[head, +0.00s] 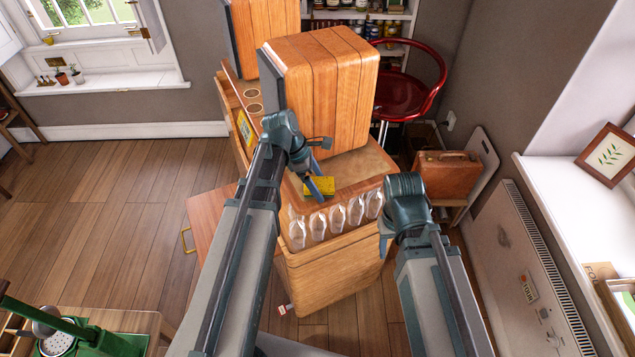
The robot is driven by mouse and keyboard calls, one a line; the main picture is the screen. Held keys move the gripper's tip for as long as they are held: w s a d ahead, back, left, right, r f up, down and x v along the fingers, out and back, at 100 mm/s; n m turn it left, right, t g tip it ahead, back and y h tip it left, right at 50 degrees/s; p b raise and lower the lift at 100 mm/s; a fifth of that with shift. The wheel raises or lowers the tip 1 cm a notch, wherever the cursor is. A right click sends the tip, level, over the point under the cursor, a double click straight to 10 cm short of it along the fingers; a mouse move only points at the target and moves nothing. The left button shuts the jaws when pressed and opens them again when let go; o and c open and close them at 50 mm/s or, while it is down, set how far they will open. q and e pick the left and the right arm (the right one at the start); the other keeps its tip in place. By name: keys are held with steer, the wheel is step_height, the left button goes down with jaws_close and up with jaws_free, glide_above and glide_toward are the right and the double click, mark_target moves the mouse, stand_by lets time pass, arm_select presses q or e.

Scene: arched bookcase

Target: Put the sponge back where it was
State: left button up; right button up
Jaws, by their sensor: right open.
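A yellow sponge (323,186) is at the front part of the top of a wooden cabinet (350,168), near its front edge. I cannot tell whether it rests on the surface or is just above it. My right gripper (384,244) is low at the cabinet's right front corner, apart from the sponge. It is open, mostly hidden by its own wrist.
Several clear bottle-like shapes (338,217) stand in a row at the cabinet's front. A large wooden box-like unit (328,85) rises behind the sponge. A red chair (405,95) and a brown case (446,172) are to the right. Open floor (110,190) lies left.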

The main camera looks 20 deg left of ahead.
arm_select(q)
steer(key=shift+r, duration=0.1)
steer(key=shift+s+a+r+p, duration=0.1)
steer(key=shift+a+r+p, duration=0.1)
steer(key=shift+r+p, duration=0.55)
steer(key=p+v, duration=1)
steer(key=v, duration=0.1)
steer(key=s+d+f+m+y, duration=0.1)
steer(key=s+d+m, duration=0.5)
steer(key=m, duration=0.6)
steer(key=s+d+f+m+g+y, duration=0.1)
steer(key=s+d+m+y, duration=0.3)
steer(key=m, duration=0.9)
steer(key=s+d, duration=0.3)
steer(key=d, duration=0.2)
steer(key=shift+d, duration=0.1)
step_height(320, 180, down, 10)
steer(key=b, duration=1)
